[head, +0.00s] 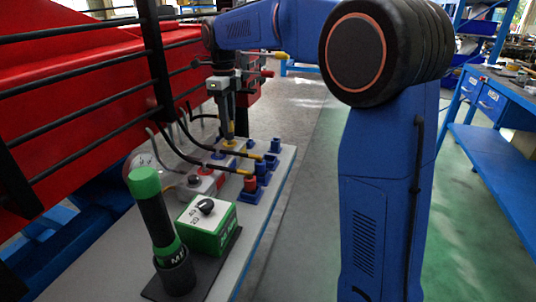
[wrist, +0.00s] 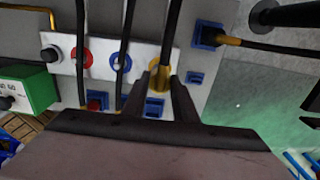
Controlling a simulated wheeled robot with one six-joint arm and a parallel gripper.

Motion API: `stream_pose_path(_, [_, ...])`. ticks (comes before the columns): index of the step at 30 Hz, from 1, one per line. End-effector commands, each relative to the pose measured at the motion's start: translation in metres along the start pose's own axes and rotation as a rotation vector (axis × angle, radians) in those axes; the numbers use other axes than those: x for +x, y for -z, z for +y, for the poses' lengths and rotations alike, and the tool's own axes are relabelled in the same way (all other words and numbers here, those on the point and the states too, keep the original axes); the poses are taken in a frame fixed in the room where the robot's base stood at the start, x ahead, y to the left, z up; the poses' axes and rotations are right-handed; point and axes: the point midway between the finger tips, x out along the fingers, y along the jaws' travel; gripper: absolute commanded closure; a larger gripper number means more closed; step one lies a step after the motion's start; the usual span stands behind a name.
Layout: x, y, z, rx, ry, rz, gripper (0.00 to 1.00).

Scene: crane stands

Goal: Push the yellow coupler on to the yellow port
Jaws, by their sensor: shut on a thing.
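My gripper (head: 228,128) points down over the grey bench in the head view. In the wrist view its two dark fingers (wrist: 168,95) are shut on the yellow coupler (wrist: 163,78), at the end of a black hose. The yellow port (wrist: 155,99) is at the end of the white plate, right below the coupler. In the head view the port's yellow ring (head: 229,146) shows at the foot of the gripper. The fingers hide part of the coupler, and I cannot tell whether it is fully seated.
The red port (wrist: 84,57) and blue port (wrist: 122,60) sit beside it, with black hoses passing over. Blue holders (head: 276,145) line the bench's right side. A green box (head: 207,222) and a green-topped black cylinder (head: 153,208) stand in front. Black rails (head: 160,70) stand at left.

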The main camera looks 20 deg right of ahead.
Motion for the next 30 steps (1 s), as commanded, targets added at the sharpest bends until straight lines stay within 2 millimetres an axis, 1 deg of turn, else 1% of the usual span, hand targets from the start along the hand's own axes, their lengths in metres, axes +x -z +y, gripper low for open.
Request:
stream_pose_path(18, [0.011,0.000,0.000,0.000,0.001,-0.001,0.99])
stream_pose_path(19, [0.011,0.000,0.000,0.000,0.001,-0.001,0.72])
stream_pose_path(20, [0.011,0.000,0.000,0.000,0.001,-0.001,0.65])
stream_pose_path(21, [0.011,0.000,0.000,0.000,0.001,-0.001,0.55])
stream_pose_path(22, [0.011,0.000,0.000,0.000,0.001,-0.001,0.52])
stream_pose_path(30, [0.011,0.000,0.000,0.000,0.000,0.000,0.52])
